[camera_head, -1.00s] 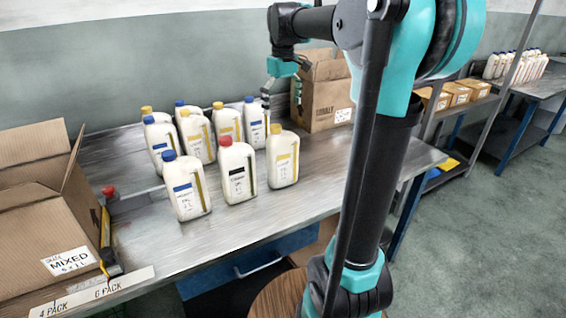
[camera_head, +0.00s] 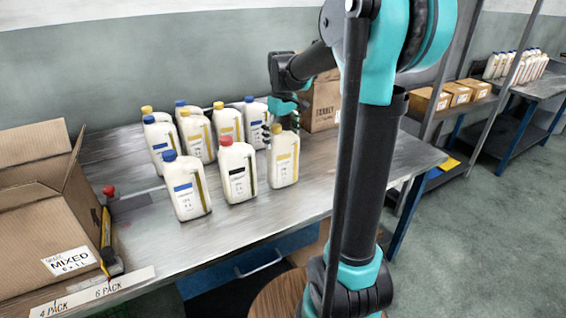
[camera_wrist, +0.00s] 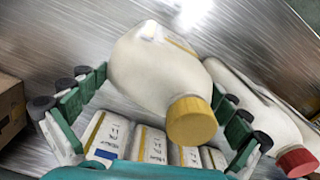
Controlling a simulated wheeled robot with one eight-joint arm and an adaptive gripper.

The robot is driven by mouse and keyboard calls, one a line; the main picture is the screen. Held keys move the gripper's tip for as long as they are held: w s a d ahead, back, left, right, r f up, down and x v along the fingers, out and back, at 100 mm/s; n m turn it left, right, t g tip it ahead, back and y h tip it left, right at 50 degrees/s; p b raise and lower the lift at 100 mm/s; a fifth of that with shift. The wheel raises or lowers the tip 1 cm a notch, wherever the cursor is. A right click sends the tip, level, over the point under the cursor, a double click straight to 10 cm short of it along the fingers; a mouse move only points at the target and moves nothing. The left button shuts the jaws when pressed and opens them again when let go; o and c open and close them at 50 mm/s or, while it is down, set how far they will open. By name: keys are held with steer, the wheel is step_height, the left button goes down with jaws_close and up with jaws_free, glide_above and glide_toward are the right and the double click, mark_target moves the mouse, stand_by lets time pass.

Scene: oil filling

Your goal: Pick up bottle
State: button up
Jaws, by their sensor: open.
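Several white bottles with coloured caps stand upright on the metal table. The front-right bottle (camera_head: 284,162) has a yellow cap, and in the wrist view it (camera_wrist: 158,72) lies between my open fingers, cap towards the camera. My gripper (camera_head: 283,128) is just behind and above this bottle in the head view, where its fingers are partly hidden. In the wrist view my gripper (camera_wrist: 160,92) has one finger on each side of the bottle; contact cannot be told. A red-capped bottle (camera_head: 237,176) stands close to its left and shows at the right of the wrist view (camera_wrist: 262,112).
A blue-capped bottle (camera_head: 187,190) stands front left, with more bottles (camera_head: 196,140) behind. An open carton marked MIXED (camera_head: 40,235) is at the left; another carton (camera_head: 322,100) stands behind my gripper. The metal table (camera_head: 330,175) is clear to the right.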

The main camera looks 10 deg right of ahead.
steer(key=c, duration=1.3)
steer(key=shift+r, duration=0.1)
